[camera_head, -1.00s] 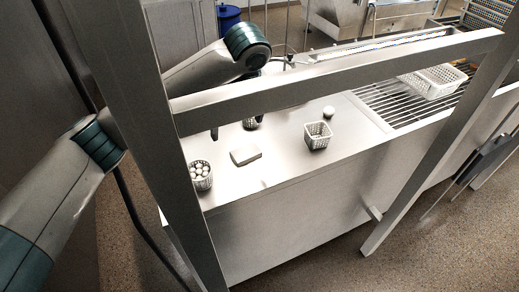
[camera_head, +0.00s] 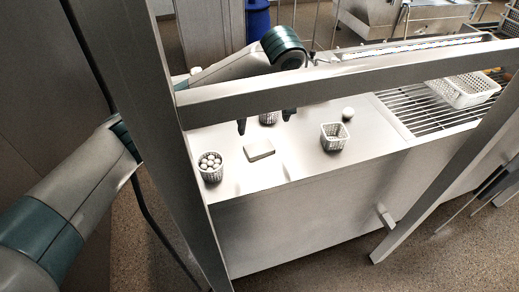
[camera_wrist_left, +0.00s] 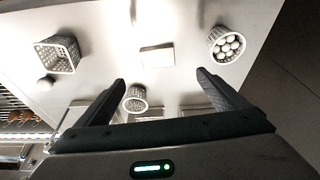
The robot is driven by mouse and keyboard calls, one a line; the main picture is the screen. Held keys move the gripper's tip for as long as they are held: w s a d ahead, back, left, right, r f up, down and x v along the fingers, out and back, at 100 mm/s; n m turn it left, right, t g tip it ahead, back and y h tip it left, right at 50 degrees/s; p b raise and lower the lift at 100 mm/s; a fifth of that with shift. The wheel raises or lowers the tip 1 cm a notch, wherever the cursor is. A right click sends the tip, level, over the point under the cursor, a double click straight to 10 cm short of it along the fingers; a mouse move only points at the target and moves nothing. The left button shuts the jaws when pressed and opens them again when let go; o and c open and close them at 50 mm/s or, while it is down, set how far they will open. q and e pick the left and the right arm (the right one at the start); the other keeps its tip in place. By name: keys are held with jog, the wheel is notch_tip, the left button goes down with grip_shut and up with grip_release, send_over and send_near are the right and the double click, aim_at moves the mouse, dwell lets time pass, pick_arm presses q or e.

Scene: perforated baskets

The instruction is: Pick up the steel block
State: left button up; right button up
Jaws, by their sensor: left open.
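The steel block (camera_head: 259,150) is a pale, flat, square-topped block lying on the steel counter (camera_head: 300,165). It also shows in the left wrist view (camera_wrist_left: 157,56), ahead of the fingers. My left gripper (camera_head: 265,122) is open and empty, its fingers pointing down above the counter, a little behind the block in the head view. In the left wrist view the open fingers (camera_wrist_left: 160,82) are spread wide, with the block beyond the gap between them. The steel frame bar hides the upper part of the left gripper. My right gripper is not in view.
A basket of white balls (camera_head: 210,167) stands left of the block. A square basket (camera_head: 333,137) and a white round object (camera_head: 347,113) are to the right. Another basket (camera_head: 268,118) stands behind the block. A steel frame bar (camera_head: 340,84) crosses in front of my arm.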

pick_arm(q)
notch_tip(320, 180, down, 3)
jog(key=p, duration=0.2)
send_near(259, 147)
jog(key=shift+w+a+f, duration=0.1)
jog(key=shift+a+f, duration=0.1)
jog(key=shift+f, duration=0.35)
jog(key=shift+a+f, duration=0.2)
jog(key=shift+f, duration=0.55)
jog(key=shift+w+f, duration=0.1)
jog(key=shift+w+f, duration=0.1)
jog(key=shift+f, duration=0.15)
jog(key=p+x, duration=0.1)
jog(key=x, duration=0.1)
jog(key=p+x, duration=0.1)
jog(key=shift+w+d+f, duration=0.2)
jog(key=shift+w+f, duration=0.05)
jog(key=shift+f, duration=0.15)
jog(key=shift+w+f, duration=0.1)
jog(key=shift+f, duration=0.3)
